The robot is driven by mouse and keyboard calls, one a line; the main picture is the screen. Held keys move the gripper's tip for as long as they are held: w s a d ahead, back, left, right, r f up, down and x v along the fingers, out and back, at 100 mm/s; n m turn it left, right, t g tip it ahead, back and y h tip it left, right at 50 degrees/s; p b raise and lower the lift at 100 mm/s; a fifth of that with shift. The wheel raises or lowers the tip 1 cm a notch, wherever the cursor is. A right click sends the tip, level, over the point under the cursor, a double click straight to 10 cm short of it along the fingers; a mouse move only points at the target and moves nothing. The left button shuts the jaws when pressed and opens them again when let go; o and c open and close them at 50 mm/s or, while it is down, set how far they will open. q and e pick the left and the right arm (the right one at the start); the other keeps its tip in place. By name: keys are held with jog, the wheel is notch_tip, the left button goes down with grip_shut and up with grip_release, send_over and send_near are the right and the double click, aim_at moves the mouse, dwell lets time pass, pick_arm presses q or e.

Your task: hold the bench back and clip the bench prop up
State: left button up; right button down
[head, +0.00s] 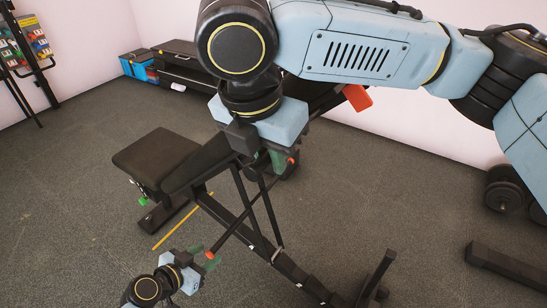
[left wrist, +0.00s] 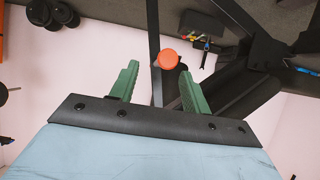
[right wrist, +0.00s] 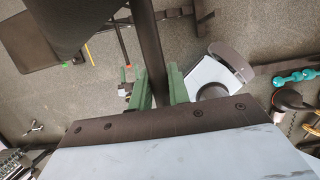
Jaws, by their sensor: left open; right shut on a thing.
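The bench back (head: 200,168) is a dark padded board sloping up behind my right arm, which hides much of it. My right gripper (head: 280,160) is at its frame. The right wrist view shows its green fingers closed around a dark bar (right wrist: 148,45), apparently part of the bench back. The bench prop (head: 236,228) is a thin dark bar slanting down to a red-orange knob (head: 210,254). My left gripper (head: 204,258) is open at that knob. In the left wrist view, the knob (left wrist: 168,58) lies between the two spread green fingers, with gaps beside it.
The bench seat (head: 155,158) is to the left of the back. The bench's black frame (head: 280,262) runs down to the floor at the front right. A yellow strip (head: 172,230) lies nearby. A dumbbell (head: 505,190) and a black bar (head: 505,265) are at the right.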

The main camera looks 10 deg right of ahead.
jog(key=shift+w+a+r, duration=0.55)
jog(key=shift+a+r, duration=0.1)
jog(key=shift+r, duration=0.25)
jog(key=shift+w+a+r, duration=0.55)
jog(key=shift+a+r, duration=0.1)
jog(key=shift+r, duration=0.2)
dwell(0.7)
pick_arm(q)
jog(key=shift+w+r, duration=0.3)
jog(key=shift+w, duration=0.3)
jog(key=shift+w+r, duration=0.3)
jog(key=shift+w, duration=0.25)
jog(key=shift+w+a+x, duration=0.15)
jog(key=shift+a+x, duration=0.05)
jog(key=shift+x, duration=1.05)
jog(key=shift+w+a+x, duration=0.1)
jog(key=shift+a+x, duration=0.1)
jog(key=shift+x, duration=1.05)
jog(key=shift+f, duration=0.1)
grip_shut()
